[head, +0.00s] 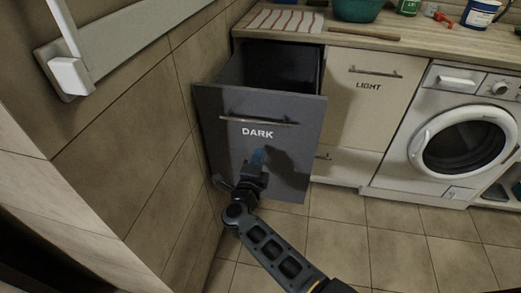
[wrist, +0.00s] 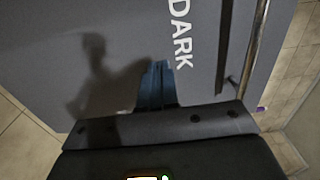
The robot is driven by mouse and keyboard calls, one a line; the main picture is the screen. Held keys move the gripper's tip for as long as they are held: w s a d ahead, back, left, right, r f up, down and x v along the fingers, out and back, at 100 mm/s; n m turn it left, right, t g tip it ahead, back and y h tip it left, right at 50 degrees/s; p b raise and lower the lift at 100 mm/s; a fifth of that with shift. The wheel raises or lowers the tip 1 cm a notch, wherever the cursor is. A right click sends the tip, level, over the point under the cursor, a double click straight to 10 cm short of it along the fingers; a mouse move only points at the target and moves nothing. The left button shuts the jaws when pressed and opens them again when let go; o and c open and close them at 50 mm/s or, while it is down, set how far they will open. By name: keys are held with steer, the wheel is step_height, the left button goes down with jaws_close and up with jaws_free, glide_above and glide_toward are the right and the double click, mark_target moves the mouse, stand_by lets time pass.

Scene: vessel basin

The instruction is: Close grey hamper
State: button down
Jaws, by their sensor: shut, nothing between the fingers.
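The grey hamper (head: 226,165), labelled DARK with a bar handle (head: 259,121) near its top, is pulled out from under the counter. Its dark inside shows behind the front panel. My gripper (head: 258,156) is in front of the panel, just below the label. In the wrist view the grey panel (wrist: 215,85) fills most of the picture, and my gripper's blue fingers (wrist: 157,80) are together, pointing at it. The fingers are empty. They are at or very close to the panel; I cannot tell whether they touch it.
A tiled wall (head: 135,130) stands close on the left. A cream hamper labelled LIGHT (head: 362,108) is right of the grey one, then a washing machine (head: 440,135). The wooden counter (head: 430,48) holds a striped cloth (head: 284,21) and several items. Floor at right is clear.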

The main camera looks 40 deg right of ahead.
mark_target(263, 142)
steer(key=shift+x, duration=2)
steer(key=shift+d+b, duration=0.1)
steer(key=shift+b, duration=0.25)
